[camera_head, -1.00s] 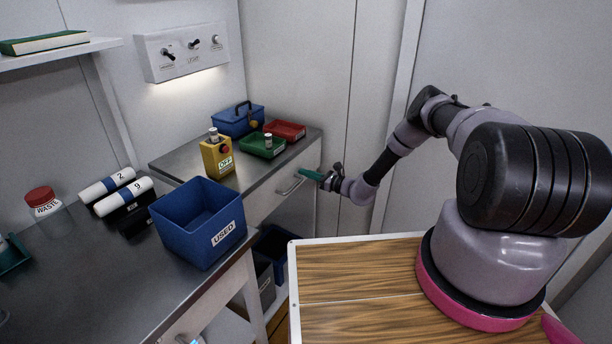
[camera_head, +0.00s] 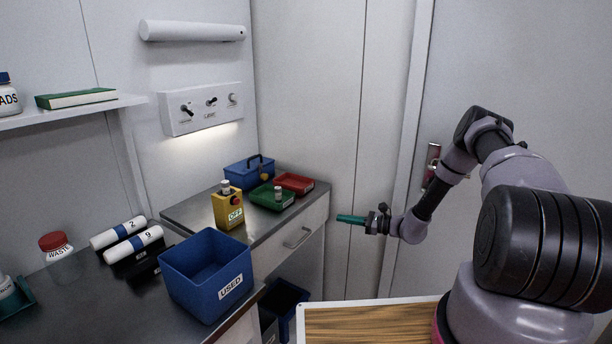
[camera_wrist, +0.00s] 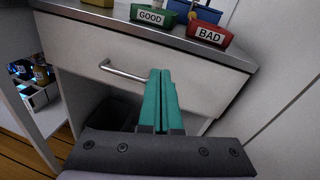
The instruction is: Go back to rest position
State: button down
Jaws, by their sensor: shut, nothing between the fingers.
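My gripper (camera_head: 350,219) is shut and empty, its teal fingers pressed together. In the head view it hangs in the air to the right of the drawer cabinet (camera_head: 288,245), pointing left. In the wrist view the closed fingers (camera_wrist: 161,100) point at the drawer front (camera_wrist: 190,72), with its bar handle (camera_wrist: 122,70) just left of the fingertips. The drawer looks shut. I cannot tell the exact gap between fingers and drawer.
A blue USED bin (camera_head: 195,283) sits on the left bench. A door handle (camera_head: 432,165) is behind my arm.

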jog(key=s+r+n+g+h, duration=0.2)
jog(key=s+r+n, duration=0.2)
jog(key=r, duration=0.7)
jog(key=s+r+n+g+h, duration=0.25)
jog(key=s+r+n, duration=0.2)
jog(key=r, duration=0.65)
jog(key=s+r+n+g+h, duration=0.2)
jog(key=s+r+n, duration=0.2)
jog(key=r, duration=0.7)
jog(key=s+d+r+n+t+h, duration=0.2)
jog(key=s+r, duration=0.6)
jog(key=s, duration=0.4)
jog(key=s+d+r+n+t+h, duration=0.2)
jog(key=s+d+r+t+h, duration=0.2)
jog(key=s+r, duration=0.4)
jog(key=shift+s+d+h, duration=0.55)
jog(key=shift+s, duration=1.3)
jog(key=shift+n+t, duration=0.25)
